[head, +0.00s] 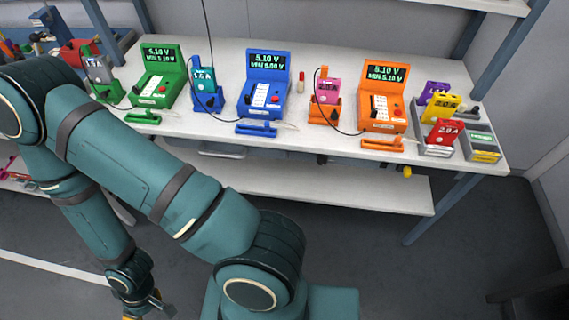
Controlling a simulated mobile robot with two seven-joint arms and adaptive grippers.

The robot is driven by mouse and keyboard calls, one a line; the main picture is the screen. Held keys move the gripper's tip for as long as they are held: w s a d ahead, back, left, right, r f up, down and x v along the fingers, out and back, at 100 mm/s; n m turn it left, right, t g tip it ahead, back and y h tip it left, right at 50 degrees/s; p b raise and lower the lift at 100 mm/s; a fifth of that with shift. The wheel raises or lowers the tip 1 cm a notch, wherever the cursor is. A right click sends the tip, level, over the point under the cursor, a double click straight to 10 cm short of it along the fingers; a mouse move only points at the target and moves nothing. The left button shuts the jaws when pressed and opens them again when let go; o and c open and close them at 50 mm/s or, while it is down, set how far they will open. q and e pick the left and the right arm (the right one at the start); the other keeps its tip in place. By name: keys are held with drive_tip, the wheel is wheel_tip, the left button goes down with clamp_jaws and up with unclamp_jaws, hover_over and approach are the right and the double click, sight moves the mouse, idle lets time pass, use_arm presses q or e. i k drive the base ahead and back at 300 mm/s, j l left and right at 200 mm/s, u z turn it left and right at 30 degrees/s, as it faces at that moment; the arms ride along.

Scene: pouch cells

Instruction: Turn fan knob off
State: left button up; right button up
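I cannot clearly make out a fan or its knob in the head view. A small yellow part (406,171) sticks out below the front edge of the table at the right; it is too small to tell what it is. My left arm rises from the bottom middle, bends at the left and hangs down in front of the table. My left gripper (150,306) is at the bottom edge, low over the floor and away from the table. It is partly cut off, so its fingers do not show clearly. My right gripper is out of view.
The white table (223,128) holds green (160,75), blue (265,82) and orange (385,92) testers with displays. Coloured pouch cells stand in stands beside them and in a grey tray (436,149) at the right. A lower shelf (330,188) runs beneath. Floor in front is clear.

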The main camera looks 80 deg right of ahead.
sight(321, 159)
drive_tip(key=i+z, duration=0.25)
drive_tip(key=z, duration=0.15)
drive_tip(key=i+j+z, duration=0.1)
drive_tip(key=i+z, duration=0.2)
drive_tip(key=z, duration=0.15)
drive_tip(key=i+j+z, duration=0.2)
drive_tip(key=z, duration=0.2)
drive_tip(key=i+z, duration=0.1)
drive_tip(key=z, duration=0.8)
drive_tip(key=i+j+z, duration=0.1)
drive_tip(key=z, duration=0.35)
drive_tip(key=j+z, duration=0.1)
drive_tip(key=z, duration=0.35)
drive_tip(key=i+j+z, duration=0.1)
drive_tip(key=z, duration=0.35)
drive_tip(key=j+z, duration=0.15)
drive_tip(key=z, duration=0.25)
drive_tip(key=j+z, duration=0.1)
drive_tip(key=z, duration=0.35)
drive_tip(key=j+z, duration=0.1)
drive_tip(key=z, duration=0.3)
drive_tip(key=i+j+z, duration=0.1)
drive_tip(key=z, duration=0.3)
drive_tip(key=j+z, duration=0.2)
drive_tip(key=z, duration=0.2)
drive_tip(key=j+z, duration=0.2)
drive_tip(key=z, duration=0.2)
